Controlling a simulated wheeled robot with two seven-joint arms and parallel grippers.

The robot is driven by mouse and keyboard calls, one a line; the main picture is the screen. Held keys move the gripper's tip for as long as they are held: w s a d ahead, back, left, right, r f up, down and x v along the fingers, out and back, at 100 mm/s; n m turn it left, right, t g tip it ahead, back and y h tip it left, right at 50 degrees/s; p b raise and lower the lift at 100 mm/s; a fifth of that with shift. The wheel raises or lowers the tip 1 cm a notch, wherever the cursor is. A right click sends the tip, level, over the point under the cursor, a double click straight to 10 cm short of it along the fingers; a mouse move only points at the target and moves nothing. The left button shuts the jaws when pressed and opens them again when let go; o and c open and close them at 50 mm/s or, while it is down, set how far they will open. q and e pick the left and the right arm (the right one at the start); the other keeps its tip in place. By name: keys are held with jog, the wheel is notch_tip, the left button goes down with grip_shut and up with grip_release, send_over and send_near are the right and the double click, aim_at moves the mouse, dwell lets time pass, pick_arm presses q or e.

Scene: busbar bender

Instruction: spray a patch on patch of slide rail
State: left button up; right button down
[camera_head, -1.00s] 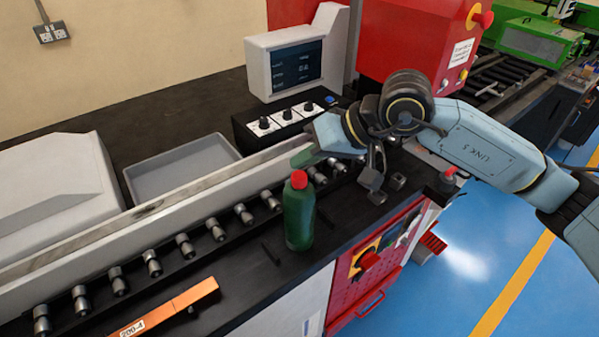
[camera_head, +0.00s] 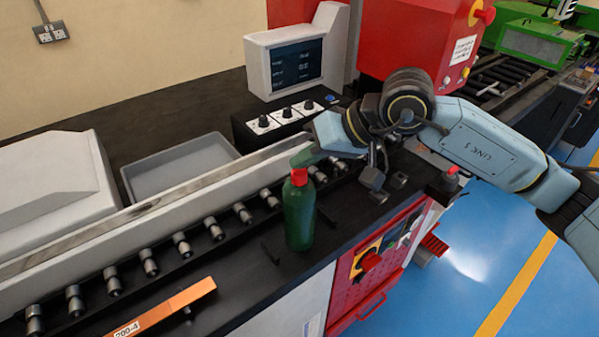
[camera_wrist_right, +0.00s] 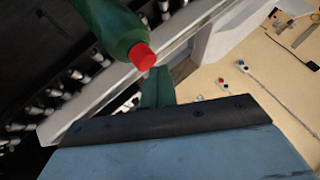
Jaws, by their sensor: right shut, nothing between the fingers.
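A green bottle with a red cap (camera_head: 299,216) stands upright on the dark bench top in front of the slide rail. The grey slide rail (camera_head: 190,190) runs diagonally along the bench, with a dark stained patch (camera_head: 148,207) on it. My right gripper (camera_head: 303,157) is shut and empty, just behind and above the bottle cap; the cap partly hides its fingertips. In the right wrist view the shut green fingers (camera_wrist_right: 157,88) are close to the red cap (camera_wrist_right: 142,56); I cannot tell whether they touch. My left gripper is not in view.
Several metal rollers (camera_head: 182,245) line the rail's front. An orange bar (camera_head: 165,307) lies at the front left. A grey tray (camera_head: 180,165) is behind the rail. A screen unit (camera_head: 297,60) and knob box (camera_head: 285,121) stand at the back.

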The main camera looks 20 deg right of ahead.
aim_at(305, 174)
jog(key=shift+f+b, duration=0.35)
jog(key=shift+b, duration=0.25)
dwell(0.7)
jog(key=shift+r, duration=0.1)
jog(key=shift+r, duration=0.75)
notch_tip(305, 174, up, 6)
jog(key=shift+p, duration=1.25)
dwell(1.7)
